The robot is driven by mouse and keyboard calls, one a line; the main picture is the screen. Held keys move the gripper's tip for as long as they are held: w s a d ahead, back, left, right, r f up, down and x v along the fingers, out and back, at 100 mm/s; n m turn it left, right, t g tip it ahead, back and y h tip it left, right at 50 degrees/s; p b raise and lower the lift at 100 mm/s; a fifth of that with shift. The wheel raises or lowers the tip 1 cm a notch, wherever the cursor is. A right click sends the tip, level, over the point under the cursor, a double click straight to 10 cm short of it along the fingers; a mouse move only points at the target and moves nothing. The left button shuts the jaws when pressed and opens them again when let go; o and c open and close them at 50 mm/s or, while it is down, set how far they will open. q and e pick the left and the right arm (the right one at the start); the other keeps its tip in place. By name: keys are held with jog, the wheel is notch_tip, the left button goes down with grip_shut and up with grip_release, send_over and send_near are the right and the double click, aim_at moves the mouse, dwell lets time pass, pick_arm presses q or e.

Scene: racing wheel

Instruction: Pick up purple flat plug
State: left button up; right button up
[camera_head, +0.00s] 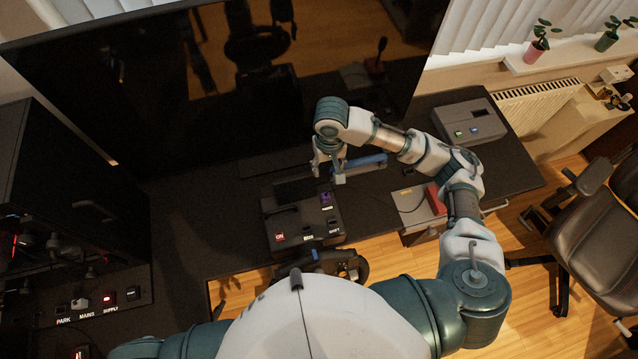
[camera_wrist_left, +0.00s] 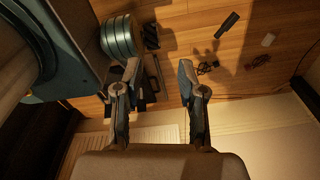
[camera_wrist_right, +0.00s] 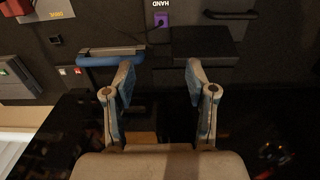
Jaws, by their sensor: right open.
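A small purple flat piece (camera_head: 326,198), which I take for the plug, sits at the back right of the black control box (camera_head: 283,238) on the desk. It also shows in the right wrist view (camera_wrist_right: 162,19), beside a "HAND" label; whether it is the plug or its socket cannot be told. My right gripper (camera_head: 330,172) is open and empty, above the desk just behind the purple piece and apart from it. Its fingers (camera_wrist_right: 160,78) are spread in the right wrist view. My left gripper (camera_wrist_left: 159,75) is open and empty over the floor; the head view does not show it.
A blue bar (camera_head: 365,162) lies close to my right gripper. A large dark screen (camera_head: 170,100) stands behind the desk. A grey box (camera_head: 470,121) is at the desk's right, and a red item (camera_head: 436,200) nearer. A black cabinet (camera_head: 65,190) stands left; a chair (camera_head: 590,220) is right.

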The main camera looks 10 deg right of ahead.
notch_tip(320, 180, down, 8)
jog(key=d, duration=0.1)
send_over(327, 194)
jog(key=f, duration=0.4)
jog(key=shift+a+f, duration=0.15)
jog(key=shift+a, duration=0.05)
jog(key=shift+a+f, duration=0.1)
jog(key=shift+f, duration=0.2)
notch_tip(327, 194, down, 4)
jog(key=shift+s+r+p, duration=0.1)
jog(key=shift+s+p, duration=0.05)
jog(key=shift+p, duration=0.25)
jog(key=shift+d+f, duration=0.25)
jog(key=shift+f, duration=0.05)
jog(key=shift+d+f, duration=0.1)
jog(key=shift+a, duration=0.3)
jog(key=c, duration=0.9)
pick_arm(q)
jog(key=shift+s+d+r, duration=0.2)
jog(key=shift+s+r, duration=0.05)
jog(key=shift+s, duration=0.2)
jog(key=shift+s+d+r, duration=0.15)
jog(key=shift+s+r, duration=0.05)
jog(key=shift+s, duration=0.2)
pick_arm(e)
jog(key=shift+c, duration=0.8)
